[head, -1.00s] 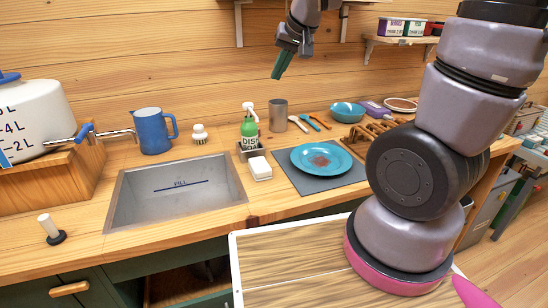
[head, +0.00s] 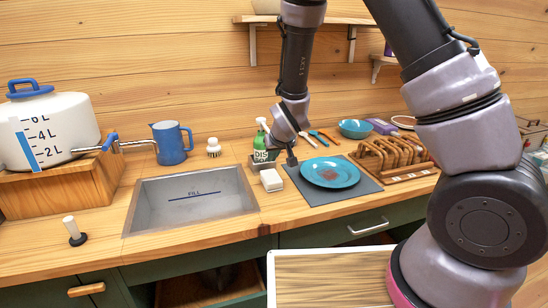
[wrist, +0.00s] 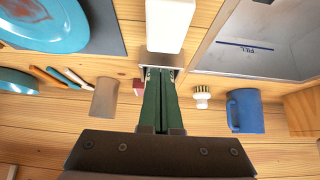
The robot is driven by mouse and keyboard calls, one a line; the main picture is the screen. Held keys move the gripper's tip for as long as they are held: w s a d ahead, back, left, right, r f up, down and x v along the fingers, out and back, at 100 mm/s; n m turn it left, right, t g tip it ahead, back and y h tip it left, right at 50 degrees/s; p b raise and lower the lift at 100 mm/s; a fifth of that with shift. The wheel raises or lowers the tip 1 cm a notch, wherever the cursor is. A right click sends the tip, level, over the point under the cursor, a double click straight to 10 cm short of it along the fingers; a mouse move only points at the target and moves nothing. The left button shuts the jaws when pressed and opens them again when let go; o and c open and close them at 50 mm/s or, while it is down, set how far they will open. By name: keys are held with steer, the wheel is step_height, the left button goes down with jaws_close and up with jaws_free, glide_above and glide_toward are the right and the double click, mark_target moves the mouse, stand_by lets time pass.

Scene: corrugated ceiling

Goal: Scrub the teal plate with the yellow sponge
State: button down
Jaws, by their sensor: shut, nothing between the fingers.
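The teal plate (head: 330,173) lies on a grey mat right of the sink, with a reddish-brown stain in its middle. It is partly in view at the upper left of the wrist view (wrist: 50,22). A white block (head: 271,180) lies left of the mat, also at the top of the wrist view (wrist: 168,22). No yellow shows on it, so I cannot tell whether it is the sponge. My gripper (head: 291,158) points down between plate and soap bottle in the head view. Its green fingers (wrist: 161,85) are shut and empty, apart from the plate.
A green soap bottle (head: 262,143) stands behind the white block, partly hidden by my gripper. The sink (head: 190,200) is empty. A blue jug (head: 170,143) and a brush (head: 213,147) stand behind it. A wooden rack (head: 390,155) stands right of the mat.

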mark_target(269, 165)
steer(key=x, duration=0.7)
steer(key=shift+w, duration=0.1)
